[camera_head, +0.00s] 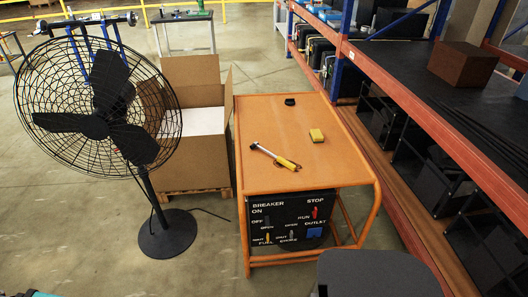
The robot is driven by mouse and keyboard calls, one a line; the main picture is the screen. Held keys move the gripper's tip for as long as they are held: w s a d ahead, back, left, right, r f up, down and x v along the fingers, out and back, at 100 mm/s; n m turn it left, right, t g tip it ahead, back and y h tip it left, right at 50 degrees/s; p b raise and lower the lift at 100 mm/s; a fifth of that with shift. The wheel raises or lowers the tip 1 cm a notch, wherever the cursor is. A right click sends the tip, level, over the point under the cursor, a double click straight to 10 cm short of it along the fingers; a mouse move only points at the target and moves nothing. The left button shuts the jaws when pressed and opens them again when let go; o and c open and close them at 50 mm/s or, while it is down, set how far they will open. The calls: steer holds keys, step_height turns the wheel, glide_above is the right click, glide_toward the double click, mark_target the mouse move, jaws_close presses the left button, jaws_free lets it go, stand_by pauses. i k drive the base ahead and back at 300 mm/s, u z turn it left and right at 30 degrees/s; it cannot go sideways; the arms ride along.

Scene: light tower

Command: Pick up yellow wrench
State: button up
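The yellow wrench (286,163) lies on top of the orange table (265,113), left of the middle of its front half. Its handle is yellow and points toward the lower right. Its grey metal shaft runs up to the left, to a head near the table's left edge. Nothing covers it. My gripper is not in view, so its place relative to the wrench does not show.
A small yellow block (317,135) and a black item (290,101) also lie on the table. A black breaker panel (290,218) sits underneath. A large fan (98,125) and cardboard box (190,72) stand left; orange shelving (437,117) stands right.

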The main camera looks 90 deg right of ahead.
mark_target(256, 144)
steer(key=z, duration=0.1)
steer(key=k, duration=1.5)
steer(key=z, duration=1.85)
steer(key=i, duration=0.4)
steer(key=z, duration=0.15)
